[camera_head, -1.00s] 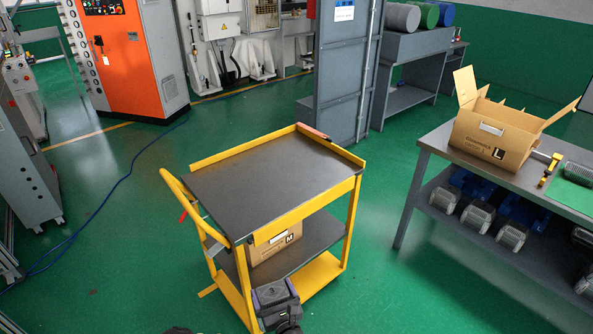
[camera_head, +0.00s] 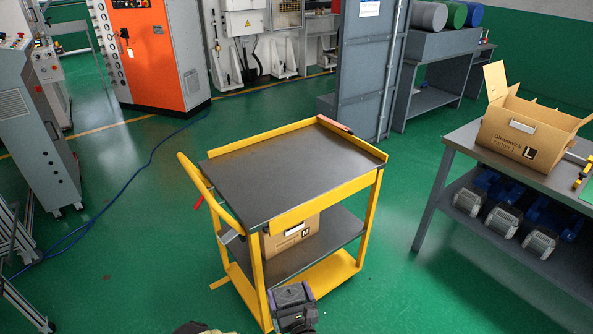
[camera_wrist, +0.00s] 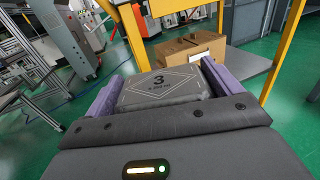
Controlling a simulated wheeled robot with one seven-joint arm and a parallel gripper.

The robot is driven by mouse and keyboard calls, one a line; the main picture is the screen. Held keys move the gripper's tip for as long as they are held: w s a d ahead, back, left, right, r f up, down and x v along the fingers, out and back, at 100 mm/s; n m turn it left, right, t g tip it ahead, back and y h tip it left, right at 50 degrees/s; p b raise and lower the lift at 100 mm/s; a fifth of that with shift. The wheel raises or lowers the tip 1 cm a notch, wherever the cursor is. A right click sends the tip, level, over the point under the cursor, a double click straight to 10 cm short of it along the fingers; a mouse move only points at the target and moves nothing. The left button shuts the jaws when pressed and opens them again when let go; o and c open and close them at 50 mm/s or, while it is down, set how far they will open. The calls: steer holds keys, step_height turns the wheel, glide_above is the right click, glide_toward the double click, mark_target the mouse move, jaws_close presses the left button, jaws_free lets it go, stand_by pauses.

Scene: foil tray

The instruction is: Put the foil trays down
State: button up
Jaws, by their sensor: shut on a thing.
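My gripper (camera_head: 293,297) is low in the head view, in front of the yellow cart's near leg. In the wrist view its two purple pads sit either side of a dark grey block marked "3" (camera_wrist: 160,87), and it is shut on this block. The block's top face looks flat, with a pale diamond outline; its underside is hidden. I see nothing that is clearly a shiny foil tray. The yellow cart (camera_head: 290,165) has a bare dark top shelf.
A cardboard box marked M (camera_head: 290,237) stands on the cart's lower shelf; it also shows in the wrist view (camera_wrist: 187,48). An open box marked L (camera_head: 520,135) is on the grey table (camera_head: 465,140) at right.

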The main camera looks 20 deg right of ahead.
step_height(320, 180, down, 4)
steer(key=b, duration=0.2)
steer(key=shift+r+b, duration=0.2)
steer(key=shift+b, duration=0.15)
steer(key=shift+d, duration=0.2)
steer(key=shift+c, duration=0.4)
steer(key=shift+s, duration=0.1)
